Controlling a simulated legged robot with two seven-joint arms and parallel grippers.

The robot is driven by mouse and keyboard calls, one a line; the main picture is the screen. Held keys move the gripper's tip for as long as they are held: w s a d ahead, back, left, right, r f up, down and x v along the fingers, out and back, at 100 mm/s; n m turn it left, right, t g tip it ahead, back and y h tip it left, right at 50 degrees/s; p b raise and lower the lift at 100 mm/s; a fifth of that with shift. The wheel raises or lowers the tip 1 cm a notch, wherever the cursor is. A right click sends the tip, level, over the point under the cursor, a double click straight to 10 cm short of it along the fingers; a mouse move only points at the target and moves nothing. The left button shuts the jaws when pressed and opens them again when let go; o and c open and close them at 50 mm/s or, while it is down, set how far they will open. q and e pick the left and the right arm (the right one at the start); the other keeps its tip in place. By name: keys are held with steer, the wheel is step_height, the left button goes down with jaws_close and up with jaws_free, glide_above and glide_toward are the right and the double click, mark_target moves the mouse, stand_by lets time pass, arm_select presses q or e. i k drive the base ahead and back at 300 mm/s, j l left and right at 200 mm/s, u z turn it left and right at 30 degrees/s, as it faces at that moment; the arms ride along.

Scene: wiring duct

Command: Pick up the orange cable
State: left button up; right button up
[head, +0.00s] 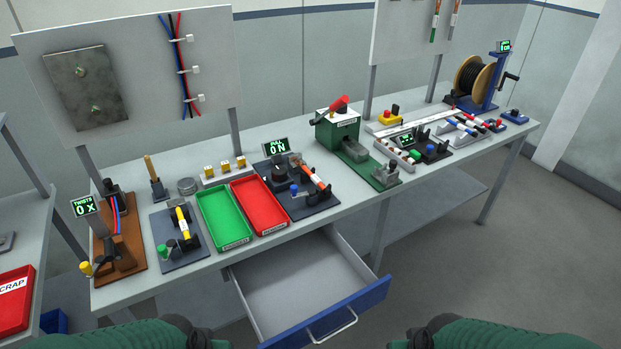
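A short orange-red piece with pale ends (315,176) lies slanted on the dark pull-test fixture (300,201), right of the red tray. It is the most orange cable-like thing in view, but it is too small to be sure that it is the orange cable. My two green arms come in at the bottom left and bottom right corners, well short of the bench top. The fingers of both grippers are out of the picture.
A green tray (222,217) and a red tray (259,205) stand near the bench's front edge. An open drawer (330,322) juts out below. A green press (338,130) with a red lever, a cable spool (474,77) and small fixtures stand farther right.

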mark_target(314, 179)
steer(key=i+l+u, duration=0.95)
steer(key=l, duration=0.2)
steer(key=k+j, duration=0.05)
steer(key=k, duration=0.05)
